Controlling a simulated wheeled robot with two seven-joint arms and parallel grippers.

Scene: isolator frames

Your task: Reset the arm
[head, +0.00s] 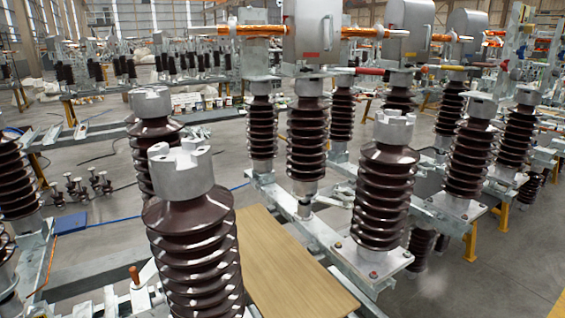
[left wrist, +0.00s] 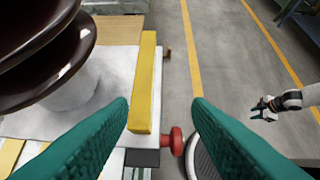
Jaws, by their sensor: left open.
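My left gripper (left wrist: 160,125) is open in the left wrist view, with its two green ridged fingers spread and nothing held between them. A yellow bar (left wrist: 146,75) and a red knob (left wrist: 174,141) show beyond the gap, near the left finger. Another gripper with green fingertips (left wrist: 262,110), which looks like my right one, is at the right edge of that view over the grey floor. It is too small to tell whether it is open or shut. Neither gripper shows in the head view.
Dark brown ribbed insulators stand close in the head view, at front left (head: 192,240) and centre right (head: 380,195). A wooden board (head: 285,265) lies between them on a metal frame. An insulator (left wrist: 40,45) is left of my left gripper. Floor (left wrist: 225,60) is clear at right.

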